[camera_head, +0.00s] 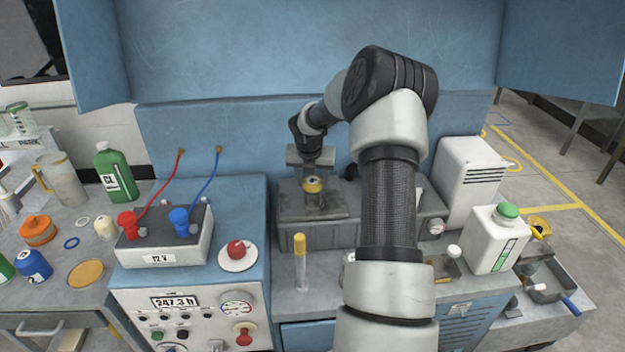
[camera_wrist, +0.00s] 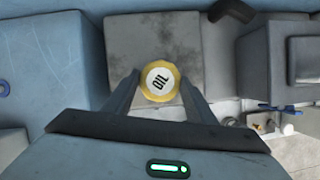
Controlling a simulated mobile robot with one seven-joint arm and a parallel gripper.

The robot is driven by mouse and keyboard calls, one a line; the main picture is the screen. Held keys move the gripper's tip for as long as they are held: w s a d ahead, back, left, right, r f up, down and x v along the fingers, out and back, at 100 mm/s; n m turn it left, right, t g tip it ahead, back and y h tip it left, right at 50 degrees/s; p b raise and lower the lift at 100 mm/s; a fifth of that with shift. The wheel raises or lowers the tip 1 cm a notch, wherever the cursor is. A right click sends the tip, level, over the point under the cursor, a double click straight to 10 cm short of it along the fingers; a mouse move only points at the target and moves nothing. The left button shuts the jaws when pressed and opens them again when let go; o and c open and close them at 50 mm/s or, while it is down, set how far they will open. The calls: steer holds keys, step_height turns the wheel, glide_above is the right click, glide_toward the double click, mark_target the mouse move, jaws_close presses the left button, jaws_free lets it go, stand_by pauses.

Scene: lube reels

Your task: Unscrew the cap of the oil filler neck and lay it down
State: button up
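The yellow oil cap (camera_head: 313,184) has a white disc on top that reads OIL in the wrist view (camera_wrist: 160,79). It sits on the short filler neck (camera_head: 314,203) on the grey engine block (camera_head: 290,232). My gripper (camera_wrist: 160,84) points down over the cap, with one finger on its left and one on its right. The fingers look spread, with the cap between their tips in the wrist view. Whether they touch it is not clear. In the head view the fingertips are hard to make out.
A battery (camera_head: 165,240) with red and blue clamps stands left, by a red knob (camera_head: 237,252). A yellow-topped clear tube (camera_head: 300,262) stands in front. A white jug (camera_head: 492,240) with a green cap stands right. Some bare grey bench (camera_head: 285,295) shows in front of the block.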

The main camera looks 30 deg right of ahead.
steer(key=c, duration=0.5)
steer(key=shift+r+p, duration=0.2)
steer(key=shift+p, duration=0.3)
steer(key=shift+c, duration=0.2)
steer(key=n+p, duration=0.1)
steer(key=p, duration=0.1)
steer(key=shift+d+n+y+p, duration=0.1)
steer(key=shift+n+y+p, duration=0.2)
steer(key=shift+p, duration=0.1)
steer(key=n+p, duration=0.2)
steer(key=p, duration=0.2)
steer(key=shift+t+y, duration=0.3)
steer(key=shift+t, duration=0.1)
steer(key=shift+f+n+y+p, duration=0.2)
steer(key=shift+n+y+p, duration=0.1)
steer(key=shift+n+p, duration=0.4)
steer(key=o, duration=1.1)
steer(key=shift+o, duration=0.5)
